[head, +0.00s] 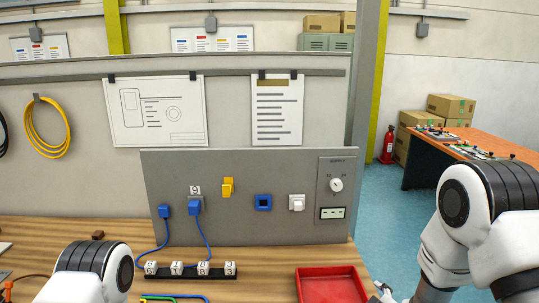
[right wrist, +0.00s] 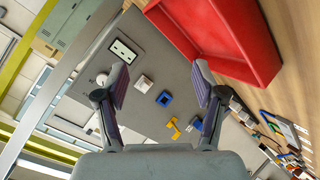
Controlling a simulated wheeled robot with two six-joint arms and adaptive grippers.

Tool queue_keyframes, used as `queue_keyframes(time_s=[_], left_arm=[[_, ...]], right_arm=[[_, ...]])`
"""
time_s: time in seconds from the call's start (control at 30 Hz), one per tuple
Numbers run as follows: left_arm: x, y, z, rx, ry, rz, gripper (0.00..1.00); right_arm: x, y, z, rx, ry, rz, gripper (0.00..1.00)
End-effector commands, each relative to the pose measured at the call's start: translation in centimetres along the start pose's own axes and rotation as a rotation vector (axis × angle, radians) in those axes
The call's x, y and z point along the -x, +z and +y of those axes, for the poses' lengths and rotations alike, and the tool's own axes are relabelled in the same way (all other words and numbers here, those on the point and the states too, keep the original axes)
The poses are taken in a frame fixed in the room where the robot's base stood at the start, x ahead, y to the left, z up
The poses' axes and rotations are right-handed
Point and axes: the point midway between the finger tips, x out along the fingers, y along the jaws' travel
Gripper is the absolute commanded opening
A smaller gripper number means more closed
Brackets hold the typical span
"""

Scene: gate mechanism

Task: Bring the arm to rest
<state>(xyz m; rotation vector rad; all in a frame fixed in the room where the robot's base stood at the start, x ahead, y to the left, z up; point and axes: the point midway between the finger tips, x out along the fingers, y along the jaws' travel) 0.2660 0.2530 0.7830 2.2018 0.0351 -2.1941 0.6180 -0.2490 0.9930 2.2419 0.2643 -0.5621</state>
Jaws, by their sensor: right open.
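My right gripper (right wrist: 160,88) is open in the right wrist view, with nothing between its fingers. Its fingers frame the grey panel, which stands some way beyond them. In the head view my right arm (head: 465,225) comes in at the right, and a small part of its gripper (head: 383,293) shows at the bottom edge beside the red tray (head: 331,270). My left arm (head: 95,275) shows only as a rounded link at the lower left; its gripper is out of view. The tray looks empty and lies at the right end of the wooden bench (head: 50,232).
The grey panel (head: 280,222) carries a yellow part (head: 228,187), a blue square socket (head: 263,202), a white switch (head: 297,202) and a supply knob (head: 336,184). Blue plugs (head: 195,206) trail cables to a black numbered strip (head: 190,276). Open floor lies right of the bench.

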Motion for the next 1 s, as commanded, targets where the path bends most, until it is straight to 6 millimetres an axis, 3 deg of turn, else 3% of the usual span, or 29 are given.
queue_keyframes(time_s=[0.07,0.2,0.3,0.4,0.63,0.7,0.8,1.0], left_arm=[[0.0,0.0,0.0,0.0,0.0,0.0,0.4],[0.0,0.0,0.0,0.0,0.0,0.001,0.4],[0.0,0.0,0.0,0.0,0.0,0.001,0.4],[0.0,0.0,0.0,0.0,0.0,0.001,0.4],[0.0,0.0,0.0,0.0,0.0,0.0,0.4],[-3.4,-0.1,0.0,0.0,0.0,0.003,0.4],[-6.4,0.0,-0.1,0.0,0.0,-0.001,0.4],[-10.2,0.0,-0.1,0.0,0.0,0.0,0.4]], right_arm=[[1.0,4.2,-4.5,-0.109,-0.103,-0.106,0.69],[5.2,11.8,-12.9,-0.35,-0.274,-0.357,0.69],[8.9,15.9,-17.5,-0.492,-0.35,-0.531,0.69],[12.7,19.0,-20.9,-0.606,-0.396,-0.689,0.69],[21.2,23.6,-26.3,-0.8,-0.436,-1.021,0.69],[19.6,25.6,-28.6,-0.808,-0.432,-1.026,0.69],[18.1,27.3,-30.4,-0.807,-0.432,-1.022,0.69],[16.2,29.5,-32.9,-0.805,-0.432,-1.019,0.69]])
